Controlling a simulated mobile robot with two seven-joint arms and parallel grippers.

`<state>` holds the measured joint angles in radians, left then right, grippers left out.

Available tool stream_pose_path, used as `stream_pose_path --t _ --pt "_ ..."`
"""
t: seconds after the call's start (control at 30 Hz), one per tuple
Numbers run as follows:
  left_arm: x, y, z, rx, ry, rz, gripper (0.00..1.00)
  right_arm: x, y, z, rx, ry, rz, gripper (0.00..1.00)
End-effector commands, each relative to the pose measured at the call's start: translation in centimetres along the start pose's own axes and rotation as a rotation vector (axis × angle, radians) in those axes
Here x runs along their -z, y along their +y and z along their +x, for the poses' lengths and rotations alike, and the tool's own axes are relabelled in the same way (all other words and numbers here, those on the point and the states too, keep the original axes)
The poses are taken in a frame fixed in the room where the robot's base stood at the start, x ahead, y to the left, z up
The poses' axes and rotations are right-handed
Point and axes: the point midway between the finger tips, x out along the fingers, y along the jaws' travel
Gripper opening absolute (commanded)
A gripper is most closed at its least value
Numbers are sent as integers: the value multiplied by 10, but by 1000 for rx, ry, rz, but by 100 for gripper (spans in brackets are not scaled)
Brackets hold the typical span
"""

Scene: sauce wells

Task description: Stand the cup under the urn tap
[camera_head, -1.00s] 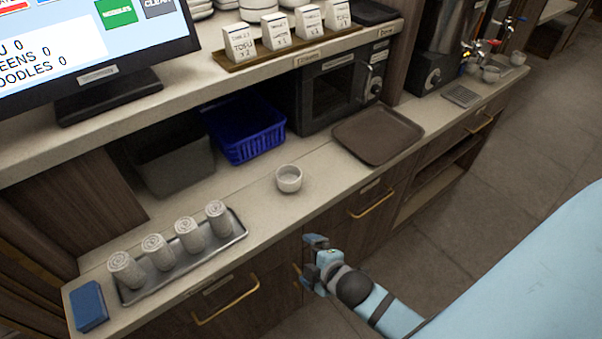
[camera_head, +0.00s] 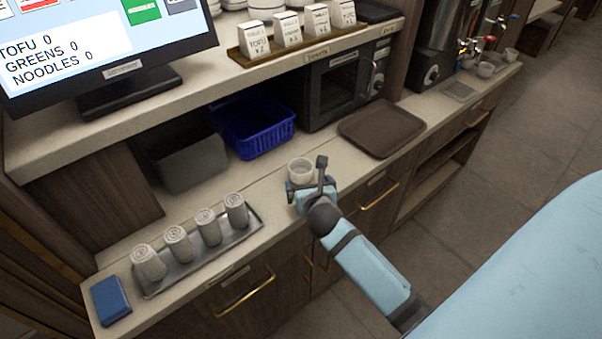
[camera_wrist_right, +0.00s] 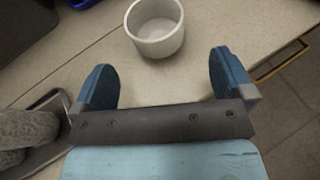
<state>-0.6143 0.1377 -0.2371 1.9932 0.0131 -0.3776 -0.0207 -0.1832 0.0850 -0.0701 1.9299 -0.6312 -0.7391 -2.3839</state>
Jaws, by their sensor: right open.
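A small white cup (camera_head: 300,169) stands upright and empty on the lower counter. In the right wrist view the cup (camera_wrist_right: 155,28) is just beyond and between the fingertips, apart from them. My right gripper (camera_head: 307,178) is open at the near side of the cup; its two blue pads also show in the right wrist view (camera_wrist_right: 160,75). The urn (camera_head: 443,40) stands at the far right end of the counter, with coloured taps (camera_head: 475,47) and a drip grate (camera_head: 460,91) in front. My left gripper is not in view.
A brown tray (camera_head: 381,128) lies between the cup and the urn. A blue basket (camera_head: 256,128) is behind the cup. A metal tray (camera_head: 252,221) of rolled towels and a blue sponge (camera_head: 111,300) are at left. Other cups (camera_head: 486,69) stand near the taps.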

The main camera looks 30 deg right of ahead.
Motion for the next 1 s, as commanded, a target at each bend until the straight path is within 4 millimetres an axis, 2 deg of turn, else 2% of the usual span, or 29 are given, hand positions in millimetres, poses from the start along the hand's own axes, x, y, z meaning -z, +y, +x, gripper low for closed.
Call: stream_pose_path --t 0.1,0.37,0.6,0.7,0.93,1.0 --pt "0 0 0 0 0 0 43 0 1 20 0 1 1 100" --pt "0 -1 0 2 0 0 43 0 2 39 -1 1 3 100" --pt "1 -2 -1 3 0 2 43 0 4 74 -1 1 4 100" --pt "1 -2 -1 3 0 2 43 0 4 81 -1 2 3 100" --pt "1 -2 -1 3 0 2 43 1 4 82 -1 1 3 100" --pt "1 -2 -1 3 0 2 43 1 4 82 -1 1 3 84"
